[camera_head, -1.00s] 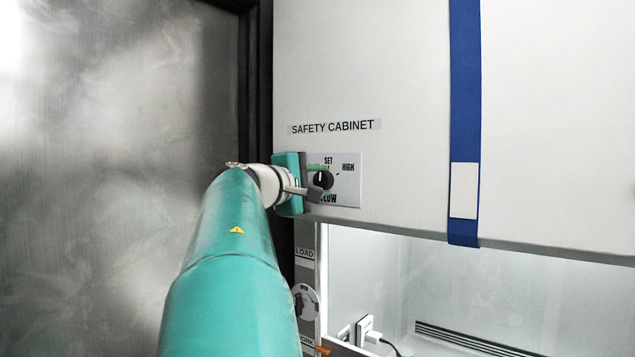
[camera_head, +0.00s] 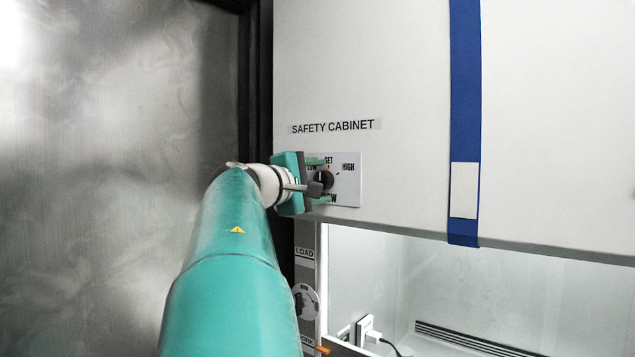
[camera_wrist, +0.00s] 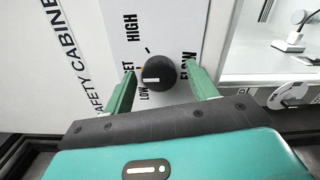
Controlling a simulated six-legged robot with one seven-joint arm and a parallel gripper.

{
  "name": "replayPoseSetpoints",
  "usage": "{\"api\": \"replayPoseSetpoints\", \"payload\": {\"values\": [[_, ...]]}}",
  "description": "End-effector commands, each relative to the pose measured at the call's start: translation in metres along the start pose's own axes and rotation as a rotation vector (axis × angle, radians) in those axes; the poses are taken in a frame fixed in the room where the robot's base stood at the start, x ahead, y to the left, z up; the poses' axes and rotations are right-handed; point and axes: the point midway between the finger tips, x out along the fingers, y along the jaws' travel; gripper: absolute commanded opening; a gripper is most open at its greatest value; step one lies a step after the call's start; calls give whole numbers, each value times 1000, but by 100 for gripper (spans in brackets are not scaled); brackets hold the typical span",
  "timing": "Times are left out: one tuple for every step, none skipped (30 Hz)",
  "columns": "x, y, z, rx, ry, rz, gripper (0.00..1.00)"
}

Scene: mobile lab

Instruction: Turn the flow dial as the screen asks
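The black flow dial (camera_head: 326,179) sits on a white panel (camera_head: 350,190) marked SET, HIGH, LOW and FLOW on the cabinet front. In the wrist view the dial (camera_wrist: 158,71) stands between the two green fingers of my gripper (camera_wrist: 161,76), with a visible gap on each side. In the head view my gripper (camera_head: 317,181) is at the panel's left part and partly hides the dial and lettering. No screen with a request is readable.
The safety cabinet (camera_head: 400,90) has a blue vertical strip (camera_head: 466,110). Below the panel is its lit opening, with a plug and socket (camera_head: 366,330). A second round control (camera_head: 304,302) is under the LOAD label. A metal door (camera_head: 110,170) is at left.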

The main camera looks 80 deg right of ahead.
Motion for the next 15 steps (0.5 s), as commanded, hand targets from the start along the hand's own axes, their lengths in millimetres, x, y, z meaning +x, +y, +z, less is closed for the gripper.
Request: {"api": "replayPoseSetpoints", "payload": {"values": [[0, 0, 0, 0, 0, 0, 57], [0, 0, 0, 0, 0, 1, 57], [-1, 0, 0, 0, 0, 1, 57], [-2, 0, 0, 1, 1, 1, 57], [-3, 1, 0, 1, 1, 1, 57], [-6, 1, 0, 1, 2, 1, 57], [-9, 1, 0, 1, 2, 2, 57], [-13, 1, 0, 1, 3, 1, 57], [-19, 1, -1, 1, 4, 1, 57], [-24, 1, 0, 2, 4, 1, 57], [-30, 1, 0, 2, 4, 1, 57], [-38, 1, -1, 2, 5, 2, 57], [-45, 1, 0, 2, 5, 2, 57], [-51, 1, 0, 2, 5, 2, 57], [-60, 1, 0, 2, 4, 2, 57]]}}
